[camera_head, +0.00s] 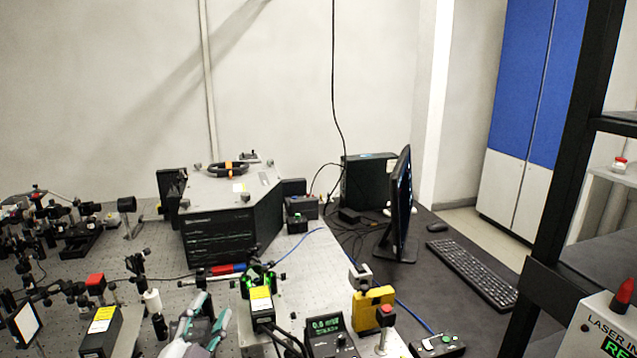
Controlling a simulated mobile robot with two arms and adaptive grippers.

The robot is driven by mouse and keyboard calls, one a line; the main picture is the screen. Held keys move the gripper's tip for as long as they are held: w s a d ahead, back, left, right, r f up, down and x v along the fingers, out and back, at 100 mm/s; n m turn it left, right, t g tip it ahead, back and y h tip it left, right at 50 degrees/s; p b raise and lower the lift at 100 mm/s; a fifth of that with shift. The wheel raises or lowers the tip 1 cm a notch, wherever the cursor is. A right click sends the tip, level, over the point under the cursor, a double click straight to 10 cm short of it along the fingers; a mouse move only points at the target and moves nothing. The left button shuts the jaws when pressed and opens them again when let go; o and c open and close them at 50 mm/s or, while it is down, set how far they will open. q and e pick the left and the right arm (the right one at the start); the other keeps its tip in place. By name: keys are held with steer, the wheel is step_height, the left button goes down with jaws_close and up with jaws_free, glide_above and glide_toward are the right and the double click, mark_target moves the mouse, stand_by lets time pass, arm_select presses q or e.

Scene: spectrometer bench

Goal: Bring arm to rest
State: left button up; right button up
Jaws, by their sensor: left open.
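My left gripper (209,318) shows at the bottom edge, left of the picture's middle. Its grey and teal fingers are apart, and I see nothing between them. It is over the front part of the perforated optical bench (150,262), left of a black box with a yellow label (261,303). Most of the arm behind it is cut off by the lower edge. My right gripper is not in view.
A large dark spectrometer box (228,220) stands behind the gripper. Optical mounts (80,235) crowd the left. A power meter (328,335), a yellow block (373,308) and a control box (437,345) stand to the right. A monitor (402,200) and keyboard (465,272) are farther right.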

arm_select(q)
steer(key=s+a+f+n+g+y, duration=0.1)
steer(key=s+a+f+n+g, duration=0.25)
steer(key=f, duration=0.55)
steer(key=s+f+n+g+y, duration=0.2)
steer(key=s+f+g, duration=0.2)
steer(key=s+f, duration=0.3)
steer(key=s+d+f+n+g+h, duration=0.1)
steer(key=s+f+g, duration=0.3)
steer(key=s+f, duration=0.3)
steer(key=s+f+n+g, duration=0.2)
steer(key=s+f+g, duration=0.2)
steer(key=s, duration=0.6)
step_height(320, 180, down, 29)
steer(key=g+b, duration=0.2)
steer(key=b, duration=0.2)
steer(key=s+a+f+b, duration=0.2)
steer(key=s+f+b, duration=0.1)
steer(key=s+f, duration=1.4)
step_height(320, 180, down, 4)
steer(key=shift+s+a+r+m+g, duration=0.25)
steer(key=shift+s+a+m+g, duration=0.1)
steer(key=shift+s+m, duration=0.1)
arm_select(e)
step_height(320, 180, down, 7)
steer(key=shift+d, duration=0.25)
